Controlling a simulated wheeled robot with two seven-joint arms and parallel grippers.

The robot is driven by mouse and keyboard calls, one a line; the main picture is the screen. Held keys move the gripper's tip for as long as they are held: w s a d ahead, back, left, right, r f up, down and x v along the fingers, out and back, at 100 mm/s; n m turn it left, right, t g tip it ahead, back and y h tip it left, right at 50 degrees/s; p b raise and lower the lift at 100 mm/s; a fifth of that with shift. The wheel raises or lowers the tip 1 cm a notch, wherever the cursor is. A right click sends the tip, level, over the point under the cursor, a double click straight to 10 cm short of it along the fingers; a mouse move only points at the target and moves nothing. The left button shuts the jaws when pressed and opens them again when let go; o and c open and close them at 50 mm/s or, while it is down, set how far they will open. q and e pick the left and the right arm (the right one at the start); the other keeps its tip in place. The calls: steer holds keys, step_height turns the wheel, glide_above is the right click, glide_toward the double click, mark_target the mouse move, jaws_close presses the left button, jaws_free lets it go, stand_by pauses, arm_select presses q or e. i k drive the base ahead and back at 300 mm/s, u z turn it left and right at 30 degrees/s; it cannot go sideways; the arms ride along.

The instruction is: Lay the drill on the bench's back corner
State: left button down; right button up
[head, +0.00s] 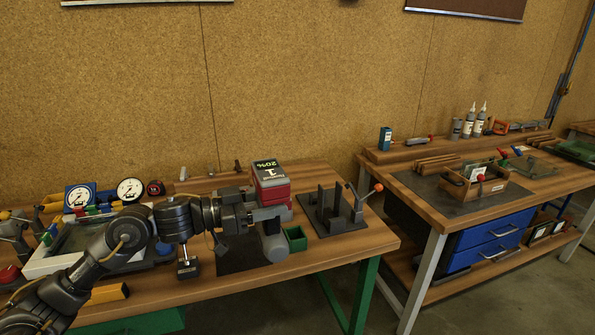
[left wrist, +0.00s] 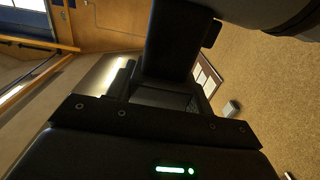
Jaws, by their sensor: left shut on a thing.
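The drill (head: 271,189) is in the head view, over the right half of the near bench (head: 345,249). Its red and grey block with a "20%" label is uppermost, and a rounded grey part hangs below. My left gripper (head: 256,214) comes in from the left and is shut on the drill; the jaws partly hide it. In the left wrist view, dark gripper parts and a dark block (left wrist: 172,45) fill the middle, and the grip itself is hard to make out. I cannot tell if the drill touches the bench. My right gripper is in neither view.
A dark fixture with upright plates (head: 335,212) and an orange-knobbed lever stand right of the drill. A small green bin (head: 295,238) sits close beside it. Dial gauges (head: 130,190) and a framed tray stand left. Bare wood shows along the bench's right end.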

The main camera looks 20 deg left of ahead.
mark_target(301, 171)
steer(key=z, duration=0.05)
steer(key=i, duration=1.9)
